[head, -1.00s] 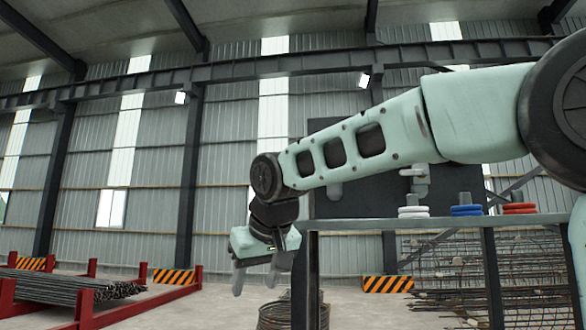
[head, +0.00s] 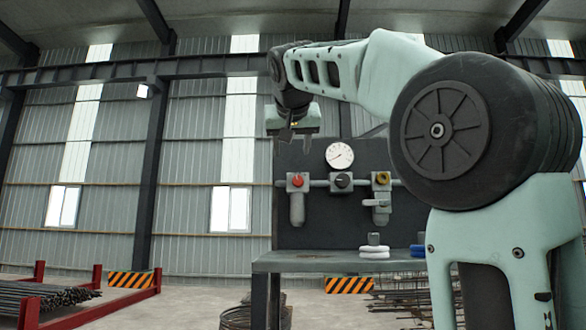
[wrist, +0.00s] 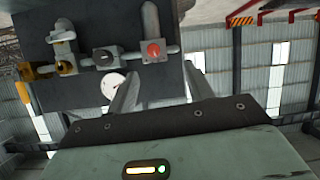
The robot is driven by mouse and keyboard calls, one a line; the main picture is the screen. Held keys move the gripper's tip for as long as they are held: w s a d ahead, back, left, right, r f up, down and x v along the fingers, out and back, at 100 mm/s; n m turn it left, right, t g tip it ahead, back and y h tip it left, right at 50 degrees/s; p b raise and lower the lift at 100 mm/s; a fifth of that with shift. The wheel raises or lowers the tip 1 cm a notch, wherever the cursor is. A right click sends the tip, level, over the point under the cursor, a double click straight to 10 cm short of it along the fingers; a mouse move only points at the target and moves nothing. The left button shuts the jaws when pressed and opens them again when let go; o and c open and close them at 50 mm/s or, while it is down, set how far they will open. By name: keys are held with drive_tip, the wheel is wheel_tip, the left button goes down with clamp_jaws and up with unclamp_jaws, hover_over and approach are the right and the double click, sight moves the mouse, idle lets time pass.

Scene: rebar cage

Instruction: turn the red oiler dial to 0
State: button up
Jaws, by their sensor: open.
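The red oiler dial (head: 297,182) is a small round knob on a grey block at the left end of a pipe on the dark panel (head: 325,220). A grey bowl hangs below it. In the upside-down wrist view the red dial (wrist: 153,50) is beyond the fingertips, between their lines. Its scale marks are too small to read. My gripper (head: 292,147) is open and empty, above the dial in the head view and apart from it. Two pale fingers (wrist: 164,78) show in the wrist view.
A black knob (head: 343,180), a yellow-ringed fitting (head: 382,178) and a white gauge (head: 340,155) share the panel. A bench (head: 310,262) below holds white rings (head: 374,252) and blue rings (head: 418,250). Red racks with bars (head: 60,300) stand at left.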

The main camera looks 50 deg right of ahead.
wheel_tip(320, 180, up, 2)
drive_tip(key=s, duration=0.1)
drive_tip(key=p, duration=0.6)
approach(297, 179)
drive_tip(key=shift+m+h, duration=0.3)
drive_tip(key=shift+h, duration=0.1)
drive_tip(key=x, duration=0.9)
drive_tip(key=shift+a+f, duration=0.1)
drive_tip(key=shift+f, duration=0.15)
drive_tip(key=c, duration=1)
